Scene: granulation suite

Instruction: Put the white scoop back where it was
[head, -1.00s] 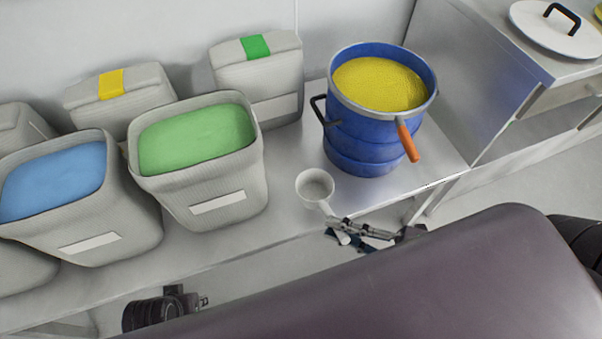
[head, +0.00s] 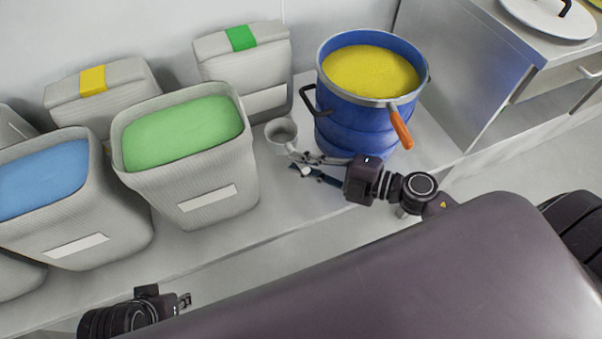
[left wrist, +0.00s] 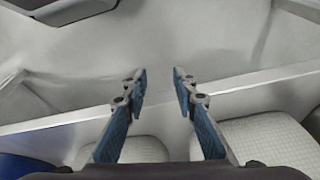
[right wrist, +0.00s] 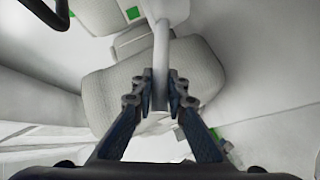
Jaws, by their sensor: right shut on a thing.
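The white scoop (head: 281,133) is in the head view, between the green-filled bag and the blue pot, its cup towards the back. My right gripper (head: 298,163) is shut on its handle. In the right wrist view the white handle (right wrist: 161,60) stands between the closed fingers (right wrist: 160,92); the cup is not clear there. The scoop is over the bench, but I cannot tell whether it touches it. My left gripper (head: 184,301) is low at the front left in the head view. In the left wrist view its fingers (left wrist: 158,85) are apart with nothing between them.
A blue pot (head: 335,130) of yellow powder, with an orange handle (head: 401,127), stands right of the scoop. Open bags of green (head: 182,134) and blue (head: 42,170) powder stand left. Closed bags (head: 243,70) stand behind. The bench front (head: 270,215) has bare room.

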